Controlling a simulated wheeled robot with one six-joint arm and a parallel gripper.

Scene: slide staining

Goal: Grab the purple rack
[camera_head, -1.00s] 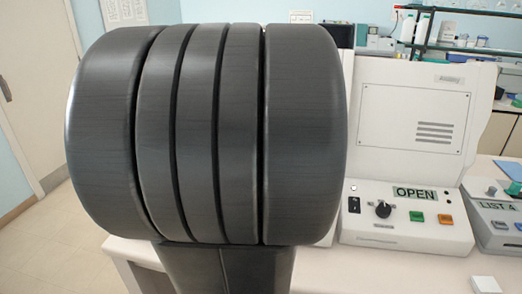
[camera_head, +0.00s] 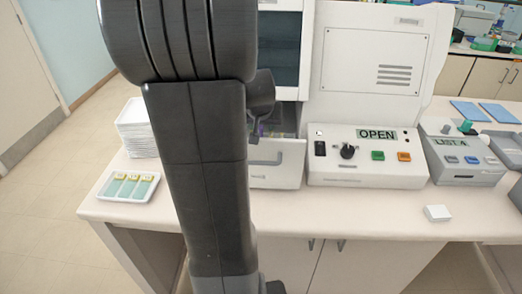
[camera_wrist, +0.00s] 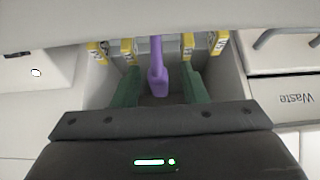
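The purple rack (camera_wrist: 157,72) is inside an open drawer (camera_wrist: 235,75), with its upright handle in the upper middle of the wrist view. Yellow-labelled slides (camera_wrist: 129,50) stand on both sides of the handle. My gripper (camera_wrist: 160,78) is open, with one dark green finger on each side of the handle. A gap shows on both sides, and neither finger visibly touches it. In the head view, my arm hides most of the open drawer (camera_head: 275,165), and only a small bit of purple shows in it.
The machine's panel (camera_head: 365,170) reads OPEN. A tray with slides (camera_head: 128,187) and a white stack (camera_head: 138,125) are on the counter at left. A drawer marked Waste (camera_wrist: 290,98) is at right in the wrist view. A small white block (camera_head: 437,213) lies at the front right.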

